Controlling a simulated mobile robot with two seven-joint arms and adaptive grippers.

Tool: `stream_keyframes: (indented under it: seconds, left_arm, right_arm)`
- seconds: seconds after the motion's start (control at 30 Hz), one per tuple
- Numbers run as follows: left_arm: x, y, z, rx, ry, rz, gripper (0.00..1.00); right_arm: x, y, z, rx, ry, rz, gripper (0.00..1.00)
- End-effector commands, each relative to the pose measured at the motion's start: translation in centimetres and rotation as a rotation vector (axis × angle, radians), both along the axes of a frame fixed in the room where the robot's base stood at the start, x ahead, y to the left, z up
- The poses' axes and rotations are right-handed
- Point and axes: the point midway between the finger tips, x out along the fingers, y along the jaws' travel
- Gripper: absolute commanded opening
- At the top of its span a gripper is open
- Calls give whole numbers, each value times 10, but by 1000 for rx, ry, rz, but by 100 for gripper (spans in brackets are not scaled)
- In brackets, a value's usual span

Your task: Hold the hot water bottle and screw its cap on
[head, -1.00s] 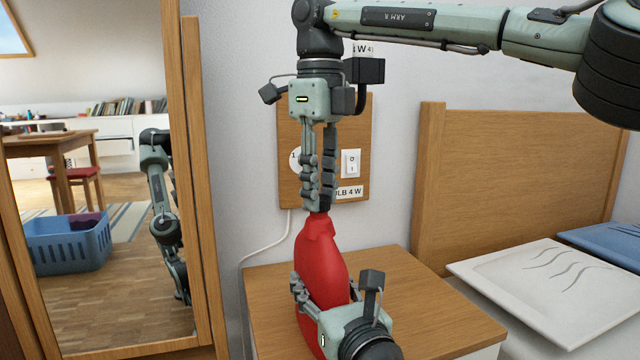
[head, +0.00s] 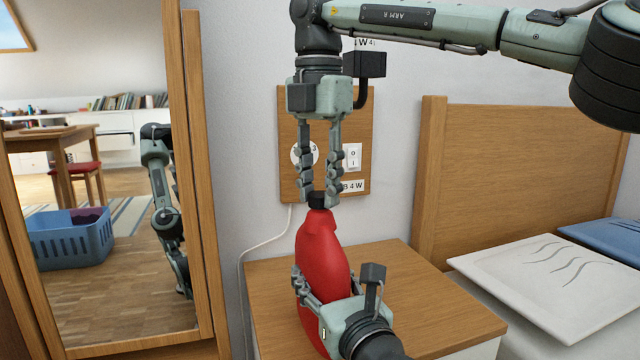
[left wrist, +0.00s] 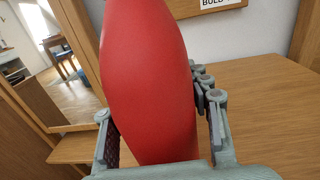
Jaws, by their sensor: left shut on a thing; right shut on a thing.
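The red hot water bottle (head: 322,250) stands upright over the bedside table, leaning slightly. My left gripper (head: 325,288) is shut around its lower body; in the left wrist view the red bottle (left wrist: 150,75) fills the space between the fingers. The black cap (head: 317,199) is at the top of the bottle's neck. My right gripper (head: 319,197) points straight down from above, its fingertips shut on the cap from both sides. The cap looks in line with the neck; I cannot tell how far it is threaded.
The wooden bedside table (head: 395,280) has clear room right of the bottle. A wall panel (head: 365,115) with a switch and socket is close behind my right gripper. A mirror (head: 110,230) stands at left; a white pillow (head: 550,285) and headboard (head: 515,180) are at right.

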Motion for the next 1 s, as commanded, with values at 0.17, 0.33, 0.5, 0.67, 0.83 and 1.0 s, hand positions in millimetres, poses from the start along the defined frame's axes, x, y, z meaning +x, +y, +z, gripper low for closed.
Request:
stream_keyframes:
  seconds: [0.17, 0.33, 0.5, 0.67, 0.83, 1.0]
  left_arm:
    - [-1, 0, -1, 1, 4, 0, 0]
    - [-1, 0, -1, 1, 4, 0, 0]
    - [-1, 0, -1, 1, 4, 0, 0]
    - [-1, 0, -1, 1, 4, -1, 0]
    - [-1, 0, -1, 1, 4, -1, 0]
    - [-1, 0, -1, 1, 4, -1, 0]
  right_arm:
    - [1, 0, 0, 0, -2, -450, 18]
    - [2, 1, 0, 0, -2, -887, 18]
    - [3, 1, 0, 1, -3, -1258, 18]
    - [3, 1, 0, 2, -3, -1433, 18]
    - [3, 1, 0, 2, -1, -1461, 18]
    - [3, 1, 0, 2, -1, -1459, 30]
